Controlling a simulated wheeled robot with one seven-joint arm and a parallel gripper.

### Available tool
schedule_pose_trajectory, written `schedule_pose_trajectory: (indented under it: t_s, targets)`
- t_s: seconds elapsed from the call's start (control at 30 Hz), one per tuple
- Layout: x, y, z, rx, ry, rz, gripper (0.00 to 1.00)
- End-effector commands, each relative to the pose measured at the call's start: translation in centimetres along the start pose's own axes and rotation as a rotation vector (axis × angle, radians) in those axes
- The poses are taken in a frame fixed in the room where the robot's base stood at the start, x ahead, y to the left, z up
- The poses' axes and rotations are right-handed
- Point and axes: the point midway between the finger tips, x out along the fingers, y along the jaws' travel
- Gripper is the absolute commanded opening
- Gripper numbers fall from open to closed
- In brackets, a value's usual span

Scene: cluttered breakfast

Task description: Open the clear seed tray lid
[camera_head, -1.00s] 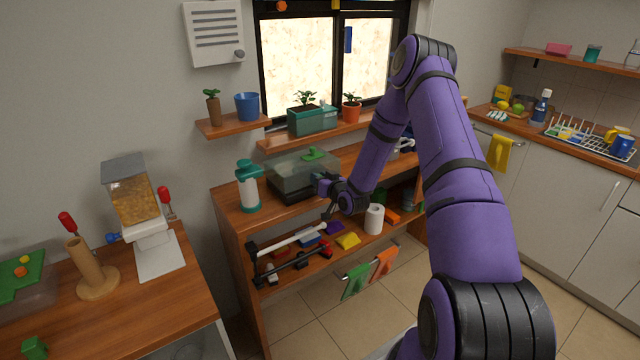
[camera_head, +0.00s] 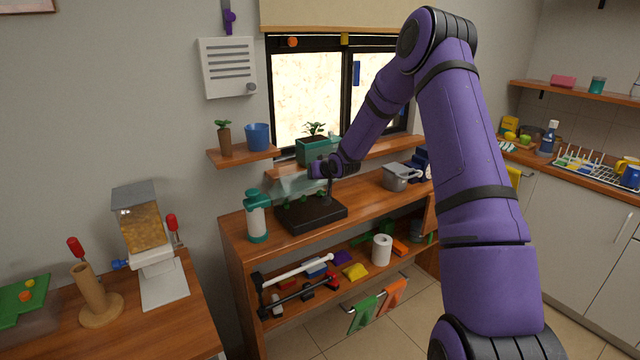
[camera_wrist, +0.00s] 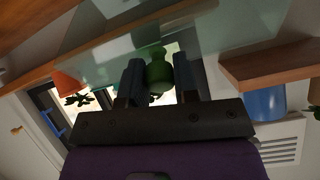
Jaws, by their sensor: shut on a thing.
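The black seed tray (camera_head: 312,217) sits on the wooden bench top, its top uncovered and small green seedlings (camera_head: 318,193) showing at its back. The clear lid (camera_head: 293,186) is raised and tilted above the tray's back; whether its rear edge touches the tray is hard to tell. My gripper (camera_head: 318,171) is above the tray at the lid. In the wrist view my gripper (camera_wrist: 157,80) is shut on the lid's green knob (camera_wrist: 156,70), one finger on each side. The clear lid panel (camera_wrist: 225,40) spreads behind the knob there.
A grey pot (camera_head: 398,178) stands to the right. A window shelf with a green planter (camera_head: 312,151) is close behind the raised lid. The bench front is clear.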

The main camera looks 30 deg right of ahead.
Motion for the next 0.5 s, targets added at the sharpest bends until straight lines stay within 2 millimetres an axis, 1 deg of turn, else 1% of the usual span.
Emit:
schedule_pose_trajectory:
  t_s: [0.03, 0.13, 0.5]
  targets:
    - [0.1, -0.2, -0.6, -0.001, 0.006, -0.002, 0.0]
    - [0.4, -0.3, -1.2, -0.001, 0.008, -0.002, 0.0]
    - [0.7, -0.5, -1.8, -0.001, 0.007, -0.003, 0.0]
